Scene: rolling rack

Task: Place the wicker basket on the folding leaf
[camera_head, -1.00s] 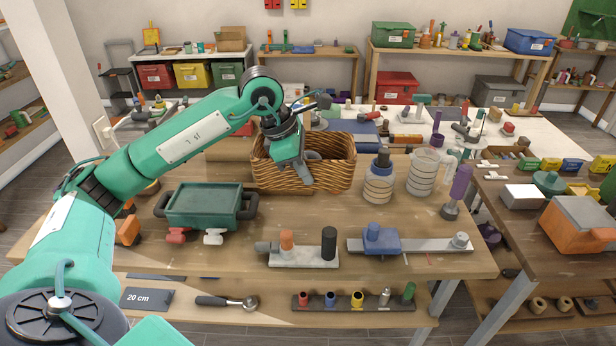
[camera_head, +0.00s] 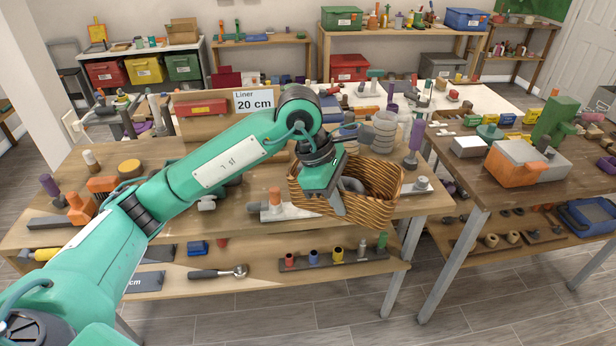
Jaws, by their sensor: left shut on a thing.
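The brown wicker basket (camera_head: 376,206) is in my left gripper (camera_head: 334,199), which is shut on its near left wall. The basket is slightly tilted and overlaps the front edge of the wooden bench (camera_head: 238,217) in the picture. I cannot tell how far it is above the bench. Something grey shows inside it. The gripper and basket hide part of the bench top behind them. I cannot pick out the folding leaf with certainty. My right gripper is out of view.
A grey block with pegs (camera_head: 285,212) stands left of the basket. A purple-handled tool (camera_head: 415,140) and clear jars (camera_head: 384,131) stand behind it. A second table (camera_head: 475,188) at right carries an orange and grey box (camera_head: 528,163). A floor gap separates the tables.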

